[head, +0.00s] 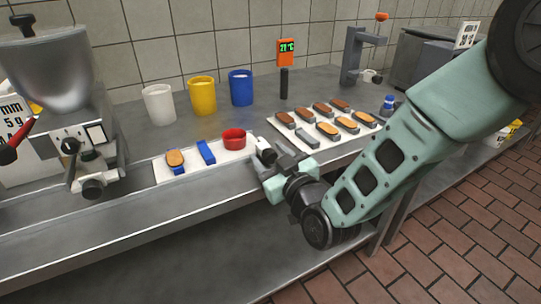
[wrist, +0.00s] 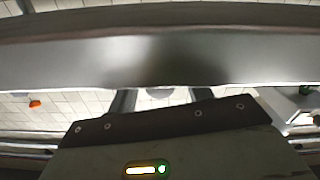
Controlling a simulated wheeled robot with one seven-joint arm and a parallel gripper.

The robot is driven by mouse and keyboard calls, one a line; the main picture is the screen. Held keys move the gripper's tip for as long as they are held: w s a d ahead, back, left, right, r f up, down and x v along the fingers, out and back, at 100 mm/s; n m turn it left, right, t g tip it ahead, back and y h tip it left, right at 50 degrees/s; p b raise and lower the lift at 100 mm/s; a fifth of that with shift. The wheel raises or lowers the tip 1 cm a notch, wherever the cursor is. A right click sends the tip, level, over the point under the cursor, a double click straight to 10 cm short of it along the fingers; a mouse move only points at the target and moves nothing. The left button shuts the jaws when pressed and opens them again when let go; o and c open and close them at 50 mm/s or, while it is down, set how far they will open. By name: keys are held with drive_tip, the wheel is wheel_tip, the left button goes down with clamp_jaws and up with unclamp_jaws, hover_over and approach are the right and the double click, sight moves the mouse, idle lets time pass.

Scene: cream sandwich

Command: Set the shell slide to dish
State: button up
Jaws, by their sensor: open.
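A white board (head: 220,158) on the steel counter bears a tan biscuit shell (head: 175,158) on a blue holder (head: 179,170), a second, bare blue piece (head: 206,152) and a red dish (head: 234,136). No part is labelled as the shell slide, so I cannot tell which it is. My gripper (head: 266,154) is at the counter's front edge, right of the red dish, apart from the blue pieces. It is open and appears empty. In the wrist view my gripper (wrist: 160,100) points at blurred steel and tiles; none of the board's objects is recognisable there.
A depositor machine (head: 85,130) stands left of the board. White (head: 159,104), yellow (head: 202,96) and blue (head: 241,88) cups stand behind it. A white tray (head: 300,140) with rows of brown and tan shells lies right of my gripper. A thermometer (head: 285,54) stands behind.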

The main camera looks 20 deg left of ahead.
sight(129, 217)
clamp_jaws()
drive_tip(key=s+a+b, duration=0.1)
drive_tip(key=s+a, duration=0.5)
drive_tip(key=s, duration=0.1)
drive_tip(key=s+a+b, duration=0.2)
drive_tip(key=s+a, duration=0.5)
drive_tip(key=s, duration=0.1)
drive_tip(key=s+a+b, duration=0.1)
drive_tip(key=s+a, duration=0.5)
drive_tip(key=s, duration=0.2)
drive_tip(key=shift+a+b, duration=0.15)
drive_tip(key=shift+b, duration=0.25)
unclamp_jaws()
drive_tip(key=shift+s+a, duration=0.1)
drive_tip(key=shift+a, duration=0.05)
drive_tip(key=v, duration=1.2)
